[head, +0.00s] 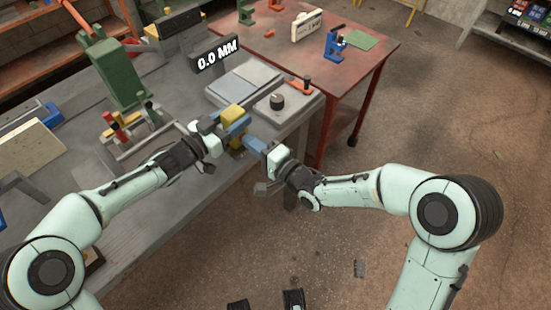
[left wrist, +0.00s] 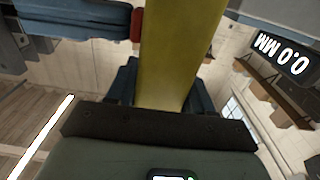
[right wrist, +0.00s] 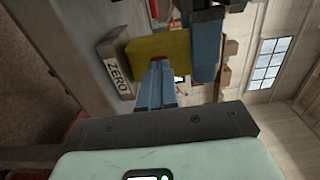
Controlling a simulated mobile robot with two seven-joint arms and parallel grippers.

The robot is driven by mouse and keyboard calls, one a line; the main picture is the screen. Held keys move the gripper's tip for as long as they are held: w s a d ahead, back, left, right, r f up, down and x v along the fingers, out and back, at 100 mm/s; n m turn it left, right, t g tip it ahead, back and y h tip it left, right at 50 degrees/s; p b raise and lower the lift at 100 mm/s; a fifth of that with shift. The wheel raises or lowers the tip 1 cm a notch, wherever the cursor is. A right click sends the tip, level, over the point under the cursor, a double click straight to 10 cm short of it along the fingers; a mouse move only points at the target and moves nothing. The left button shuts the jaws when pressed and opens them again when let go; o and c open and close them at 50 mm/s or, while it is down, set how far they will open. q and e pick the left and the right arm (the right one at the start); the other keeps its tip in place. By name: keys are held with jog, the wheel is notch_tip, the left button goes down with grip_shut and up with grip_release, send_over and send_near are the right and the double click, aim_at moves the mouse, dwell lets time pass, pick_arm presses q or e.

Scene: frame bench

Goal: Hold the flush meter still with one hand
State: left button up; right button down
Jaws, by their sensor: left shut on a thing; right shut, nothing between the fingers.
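The flush meter appears to be the yellow block (head: 233,113) near the front edge of the grey bench; I cannot be sure of its identity. It also shows in the left wrist view (left wrist: 178,45) and the right wrist view (right wrist: 145,49). My left gripper (head: 238,127) is shut on the yellow block, its blue fingers partly covering it. My right gripper (head: 252,143) is shut and empty, its fingertips close to the block; I cannot tell whether they touch. A dark display (head: 216,57) reads 0.0 MM, also in the left wrist view (left wrist: 285,55).
A plate marked ZERO (right wrist: 116,70) lies beside the block in the right wrist view. A black knob (head: 277,101) and grey plates (head: 228,90) are behind it. A green press (head: 117,75) stands on the left. A red table (head: 375,55) is behind; the floor at right is clear.

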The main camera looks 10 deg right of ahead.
pick_arm(q)
jog(key=shift+a, duration=0.1)
pick_arm(e)
jog(key=v, duration=1.2)
jog(key=shift+s, duration=0.1)
pick_arm(q)
jog(key=o, duration=1.2)
jog(key=v, duration=1.2)
pick_arm(e)
jog(key=shift+d+f, duration=0.1)
